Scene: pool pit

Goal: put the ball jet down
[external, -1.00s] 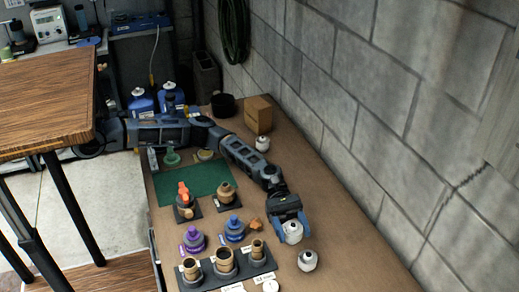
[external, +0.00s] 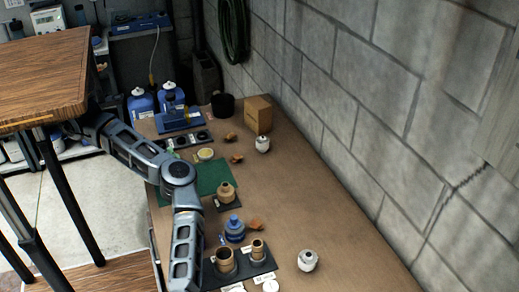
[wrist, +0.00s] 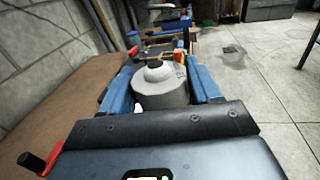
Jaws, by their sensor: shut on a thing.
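The ball jet (wrist: 160,97), a pale grey-white cylinder with a rounded white top, is between the blue fingers of my gripper (wrist: 162,57) in the wrist view. My gripper is shut on it. In the external view my arm runs down out of the bottom edge, so my gripper and the held ball jet do not show there. Two similar white fittings stand on the bench: one at the front right (external: 307,261) and one near the cardboard box (external: 262,144).
The brown bench (external: 290,200) has free room in its middle and right, beside the block wall. A blue fitting (external: 235,229), a tan fitting (external: 226,191) and a black holder (external: 255,266) with tan fittings stand near my arm. A wooden table (external: 45,75) is at left.

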